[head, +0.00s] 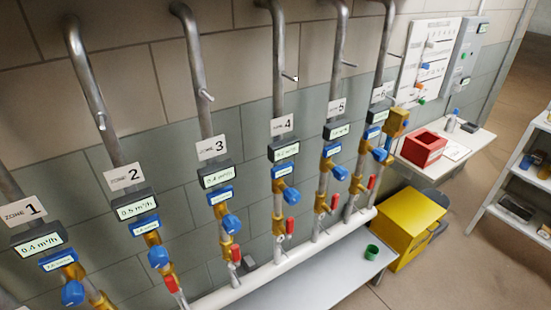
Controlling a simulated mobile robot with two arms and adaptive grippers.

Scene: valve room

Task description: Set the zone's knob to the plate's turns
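Several vertical pipes carry numbered zone plates, from the zone 1 plate (22,210) and zone 2 plate (123,176) through the zone 3 plate (211,147), zone 4 plate (282,124) and zone 5 plate (336,106) to the zone 6 plate (381,91). Blue knobs stick out of brass valves below: zone 1 knob (72,292), zone 2 knob (158,257), zone 3 knob (231,223), zone 4 knob (291,196) and zone 5 knob (340,173). Dark meters show flow; zone 1's display (38,243) reads 0.4 m³/h. Smaller blue-framed labels are illegible. Neither gripper is in view.
Red-handled levers (235,253) hang below the valves, above a white horizontal pipe (218,297). At right are a red box (424,148), a yellow box (408,228), a wall chart (428,62) and shelves (519,190). Floor between is clear.

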